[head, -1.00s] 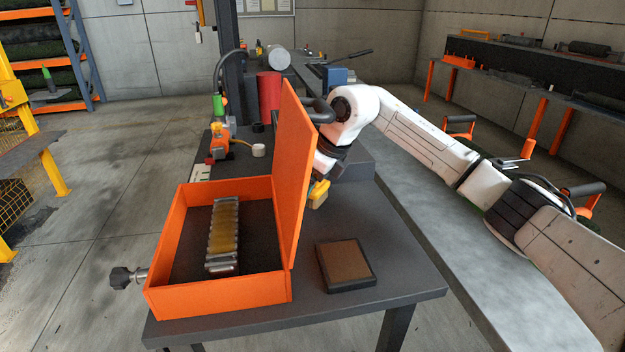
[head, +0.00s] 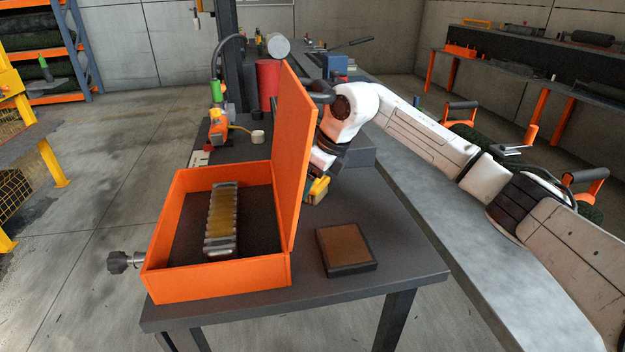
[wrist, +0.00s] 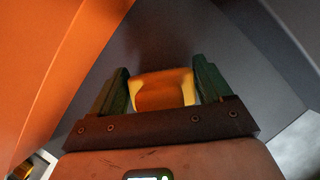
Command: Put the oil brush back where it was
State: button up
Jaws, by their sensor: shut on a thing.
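The oil brush (head: 319,186), yellow with a tan lower part, is just right of the raised orange lid in the head view. My gripper (wrist: 161,76) is shut on it; the wrist view shows the yellow brush (wrist: 163,90) between the two dark green fingers. In the head view the lid partly hides my gripper and the brush. The brush is low over the dark table or touching it; I cannot tell which. A brown pad in a black tray (head: 346,249) lies on the table nearer the camera, apart from the brush.
The open orange box (head: 216,276) holds a ribbed, yellowish metal piece (head: 222,222). Its upright lid (head: 293,150) stands close to the left of my gripper. An orange tool (head: 218,128) and a red cylinder (head: 268,85) stand behind. The table right of the black tray is clear.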

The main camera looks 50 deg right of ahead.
jog(key=shift+f, duration=0.25)
jog(key=o, duration=1.1)
jog(key=shift+c, duration=0.2)
jog(key=shift+r, duration=0.1)
jog(key=v, duration=1)
jog(key=shift+s+r+p, duration=0.2)
jog(key=shift+r+p, duration=0.1)
jog(key=shift+d, duration=0.1)
